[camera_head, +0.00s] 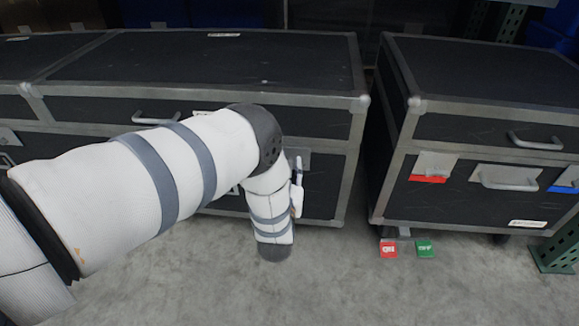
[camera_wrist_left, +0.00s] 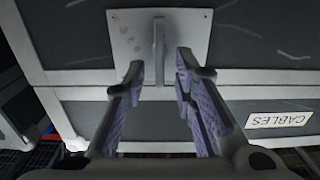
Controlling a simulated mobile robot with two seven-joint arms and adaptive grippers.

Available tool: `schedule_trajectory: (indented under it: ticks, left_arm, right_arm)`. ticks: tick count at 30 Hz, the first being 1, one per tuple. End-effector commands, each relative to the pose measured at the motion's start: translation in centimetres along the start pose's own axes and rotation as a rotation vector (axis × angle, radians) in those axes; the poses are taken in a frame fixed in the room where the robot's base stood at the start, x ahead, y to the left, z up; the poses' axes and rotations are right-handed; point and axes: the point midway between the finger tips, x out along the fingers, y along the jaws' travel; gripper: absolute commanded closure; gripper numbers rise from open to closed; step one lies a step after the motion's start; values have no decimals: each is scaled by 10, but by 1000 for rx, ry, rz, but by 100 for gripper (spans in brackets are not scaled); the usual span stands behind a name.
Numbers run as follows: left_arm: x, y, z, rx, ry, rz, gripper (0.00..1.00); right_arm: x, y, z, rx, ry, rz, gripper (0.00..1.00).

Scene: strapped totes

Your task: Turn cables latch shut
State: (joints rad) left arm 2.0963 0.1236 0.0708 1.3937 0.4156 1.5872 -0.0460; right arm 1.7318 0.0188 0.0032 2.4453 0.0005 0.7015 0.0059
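In the left wrist view, the cables latch is a pale metal plate (camera_wrist_left: 196,35) with a narrow bar handle (camera_wrist_left: 158,45) standing upright in the picture. A white label reading CABLES (camera_wrist_left: 280,119) is on the dark case below and right of it. My left gripper (camera_wrist_left: 160,75) is open, with one purple-padded finger on each side of the bar's lower end. I cannot tell whether either finger touches it. In the head view, my left arm reaches to the front of the left case (camera_head: 320,180) and hides most of the latch and the gripper. My right gripper is not in view.
A second dark case (camera_head: 480,120) stands to the right across a narrow gap, with red-marked and blue-marked plates on its front. A red tag (camera_head: 389,249) and a green tag (camera_head: 425,248) are near the floor below it.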

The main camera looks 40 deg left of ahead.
Motion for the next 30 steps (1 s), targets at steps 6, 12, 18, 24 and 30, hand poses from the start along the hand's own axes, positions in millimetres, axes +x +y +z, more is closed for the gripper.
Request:
schedule_trajectory:
  ticks: [6,12,18,24,30]
  left_arm:
    - [0,0,0,0,-1,1,100]
    - [-1,1,0,10,-1,2,100]
    - [-1,4,0,81,-2,5,100]
    - [-1,5,1,150,-2,5,100]
    - [-1,8,1,285,-1,7,100]
  right_arm:
    - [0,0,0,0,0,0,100]
    - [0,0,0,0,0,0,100]
    - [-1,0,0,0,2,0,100]
    - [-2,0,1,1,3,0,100]
    - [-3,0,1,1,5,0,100]
